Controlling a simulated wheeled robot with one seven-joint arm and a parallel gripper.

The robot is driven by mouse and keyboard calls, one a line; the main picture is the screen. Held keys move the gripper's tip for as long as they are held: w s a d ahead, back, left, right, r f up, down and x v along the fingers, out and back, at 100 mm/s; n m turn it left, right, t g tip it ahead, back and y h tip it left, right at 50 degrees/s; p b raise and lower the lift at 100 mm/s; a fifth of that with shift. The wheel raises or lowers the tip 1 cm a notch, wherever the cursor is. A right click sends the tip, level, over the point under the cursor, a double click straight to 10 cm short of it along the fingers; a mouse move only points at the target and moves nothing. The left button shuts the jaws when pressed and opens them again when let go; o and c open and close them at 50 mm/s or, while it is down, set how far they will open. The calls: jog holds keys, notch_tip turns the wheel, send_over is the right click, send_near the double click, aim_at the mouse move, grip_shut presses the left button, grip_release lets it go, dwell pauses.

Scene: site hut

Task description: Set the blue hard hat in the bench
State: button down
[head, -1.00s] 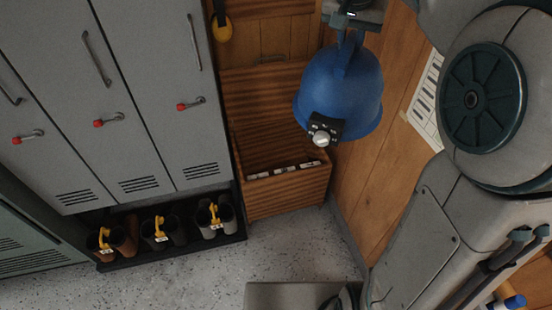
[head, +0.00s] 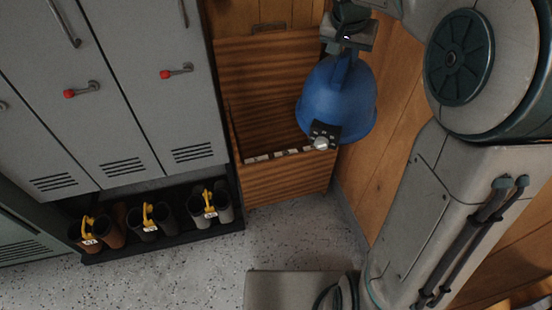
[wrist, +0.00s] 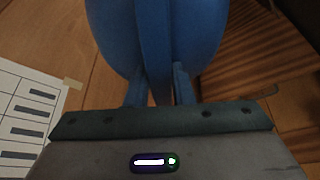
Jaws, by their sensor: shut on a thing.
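The blue hard hat (head: 336,100) hangs from my gripper (head: 346,48), with its dark front fitting and pale round lamp toward the camera. My gripper is shut on the hat's raised crest, which also shows between the fingers in the wrist view (wrist: 155,45). The bench (head: 290,185) is an open wooden box with its lid raised against the wall. The hat shows over the right part of the bench opening and hides its right back corner. The hat appears above the bench and apart from it; the exact height is hard to tell.
Grey lockers (head: 120,100) with red-knobbed handles stand left of the bench. Below them a dark rack (head: 165,238) holds several boots with yellow tags. A wooden wall (head: 385,140) is close on the right. Speckled floor (head: 200,270) is clear in front.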

notch_tip(320, 180, down, 46)
jog(key=n+b, duration=0.1)
jog(key=b, duration=2.7)
notch_tip(320, 180, up, 22)
jog(key=p, duration=2.3)
jog(key=a+f+n+g+y, duration=0.2)
jog(key=a+f+n, duration=0.4)
jog(key=n, duration=0.6)
jog(key=s+a+f+n+g+y, duration=0.1)
jog(key=a+f+n+g+y, duration=0.2)
jog(key=a+f+n, duration=0.4)
jog(key=shift+s+a+f+n+y, duration=0.25)
jog(key=shift+a+n+y, duration=0.35)
jog(key=shift+a+n, duration=1.8)
jog(key=shift+d+n, duration=0.4)
